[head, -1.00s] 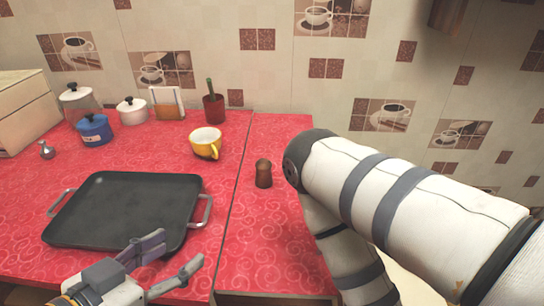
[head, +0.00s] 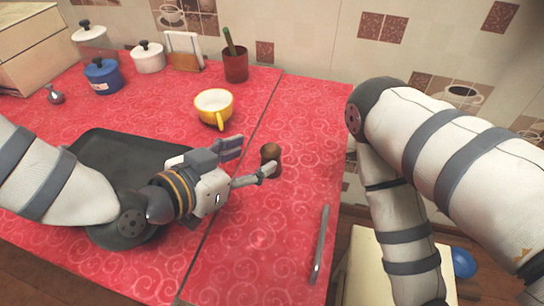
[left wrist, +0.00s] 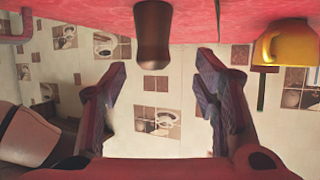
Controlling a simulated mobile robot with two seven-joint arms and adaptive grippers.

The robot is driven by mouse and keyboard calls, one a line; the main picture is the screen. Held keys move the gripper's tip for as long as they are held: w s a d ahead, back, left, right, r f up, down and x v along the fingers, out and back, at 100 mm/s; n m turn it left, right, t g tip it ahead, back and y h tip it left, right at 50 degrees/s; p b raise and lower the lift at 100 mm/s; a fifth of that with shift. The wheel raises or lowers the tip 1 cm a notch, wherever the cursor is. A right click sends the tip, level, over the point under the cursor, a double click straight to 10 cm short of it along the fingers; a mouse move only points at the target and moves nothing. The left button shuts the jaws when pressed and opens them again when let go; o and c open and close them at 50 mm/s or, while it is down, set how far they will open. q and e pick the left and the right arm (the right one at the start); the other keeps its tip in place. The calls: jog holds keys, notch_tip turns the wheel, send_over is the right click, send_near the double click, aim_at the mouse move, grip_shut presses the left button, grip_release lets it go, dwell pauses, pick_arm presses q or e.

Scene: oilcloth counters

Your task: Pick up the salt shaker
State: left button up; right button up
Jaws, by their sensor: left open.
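The brown shaker (head: 271,153), which I take as the salt shaker, stands upright on the red counter, right of the seam. My left gripper (head: 252,158) is open just left of it, fingers pointing toward it. One fingertip overlaps the shaker's lower part in the head view; I cannot tell whether they touch. The gap is empty. My right arm shows at the right, but its gripper is out of view.
A black tray (head: 100,150) lies under my left arm. A yellow cup (head: 214,106) stands behind the gripper. Blue (head: 103,76) and white (head: 148,57) pots, a red utensil pot (head: 235,66) and a small metallic item (head: 55,94) stand farther back.

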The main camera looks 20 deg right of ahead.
aim_at(264, 156)
pick_arm(q)
jog(key=x, duration=0.6)
jog(key=shift+s+d+f, duration=0.15)
jog(key=shift+s+d, duration=0.05)
jog(key=shift+s, duration=0.15)
jog(key=c, duration=1.3)
jog(key=shift+o, duration=0.2)
